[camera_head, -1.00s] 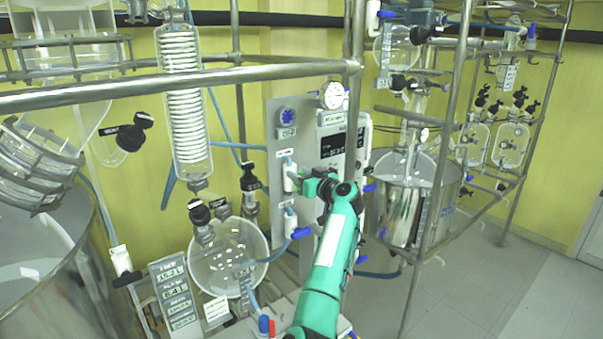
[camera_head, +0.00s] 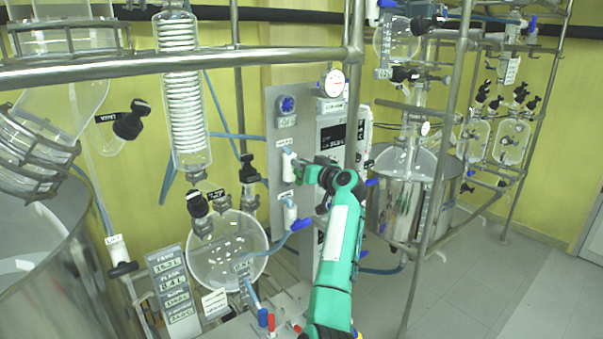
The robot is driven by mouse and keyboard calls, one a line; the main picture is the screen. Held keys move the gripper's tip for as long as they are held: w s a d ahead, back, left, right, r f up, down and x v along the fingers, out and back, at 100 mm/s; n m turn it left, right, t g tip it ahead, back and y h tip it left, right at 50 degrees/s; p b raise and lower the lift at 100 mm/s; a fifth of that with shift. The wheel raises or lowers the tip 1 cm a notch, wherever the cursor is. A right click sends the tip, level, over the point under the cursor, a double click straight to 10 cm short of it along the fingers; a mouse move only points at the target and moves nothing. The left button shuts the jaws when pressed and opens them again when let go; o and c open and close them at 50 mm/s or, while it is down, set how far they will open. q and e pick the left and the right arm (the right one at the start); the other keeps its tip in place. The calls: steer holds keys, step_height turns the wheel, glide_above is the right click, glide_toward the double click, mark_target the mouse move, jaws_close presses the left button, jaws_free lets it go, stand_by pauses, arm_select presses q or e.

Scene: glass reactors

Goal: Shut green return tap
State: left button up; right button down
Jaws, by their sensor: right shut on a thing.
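The upper tap (camera_head: 289,163) has a white body and is mounted on the grey panel in the middle of the head view. My right gripper (camera_head: 303,173) is shut on the green tap's handle, just to the right of the white body. The fingers and wrist mostly hide the handle, so its exact angle cannot be told. My green right arm comes up from the bottom. My left gripper is not in view.
A lower white tap with a blue handle (camera_head: 300,224) sits just below. A round glass flask (camera_head: 228,250) stands to the left. A steel frame rail (camera_head: 180,66) crosses above, and a steel vessel (camera_head: 400,200) stands to the right.

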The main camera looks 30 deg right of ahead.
steer(key=shift+d+f+m+b, duration=0.15)
steer(key=shift+m+b, duration=0.4)
steer(key=shift+b, duration=0.05)
steer(key=shift+d+f+m+b, duration=0.15)
steer(key=shift+m+b, duration=0.4)
steer(key=shift+d+m, duration=0.15)
steer(key=shift+m, duration=0.55)
arm_select(q)
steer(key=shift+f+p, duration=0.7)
steer(key=shift+p, duration=0.3)
arm_select(e)
steer(key=m, duration=0.4)
steer(key=d+f+m, duration=0.1)
steer(key=m, duration=0.3)
steer(key=f+m, duration=0.1)
steer(key=m, duration=0.3)
steer(key=shift+d+f, duration=0.1)
steer(key=shift+d, duration=0.15)
steer(key=shift+w+f, duration=0.1)
steer(key=c, duration=1.3)
jaws_free()
